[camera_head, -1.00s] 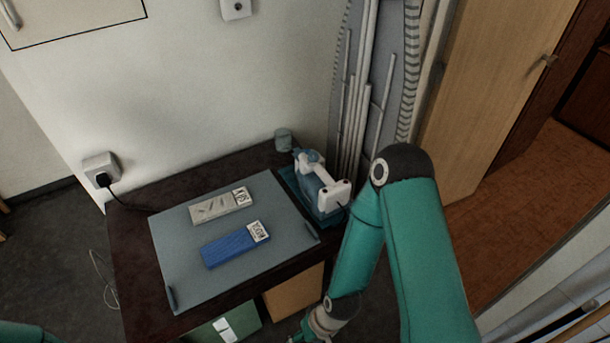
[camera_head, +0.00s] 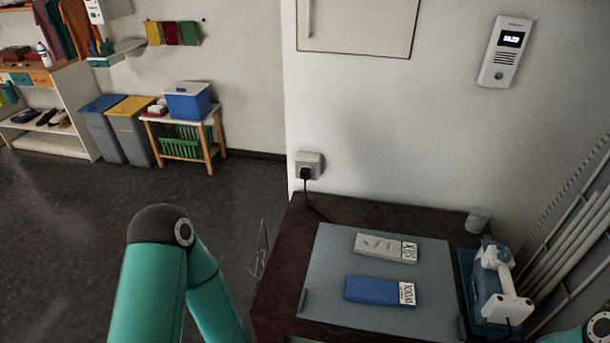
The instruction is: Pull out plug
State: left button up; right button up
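A black plug (camera_head: 306,174) sits in a grey-white wall socket (camera_head: 309,160) above the back left corner of the dark table. Its black cord (camera_head: 311,203) runs down onto the tabletop. My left arm shows at the lower left as teal links with a dark joint, apart from the table and the plug; its gripper is out of the picture. Only a small piece of my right arm shows at the lower right edge, and its gripper is also out of the picture.
The dark table (camera_head: 275,265) carries a grey mat (camera_head: 335,243), a grey packet (camera_head: 383,247), a blue packet (camera_head: 375,290), a blue-white appliance (camera_head: 492,285) and a cup (camera_head: 476,220). Open floor (camera_head: 235,195) lies further left.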

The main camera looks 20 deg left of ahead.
aim_at(304, 172)
jog(key=u, duration=1.8)
jog(key=i, duration=0.1)
jog(key=z, duration=3.1)
jog(key=k, duration=1.4)
jog(key=u, duration=0.95)
jog(key=i, duration=1)
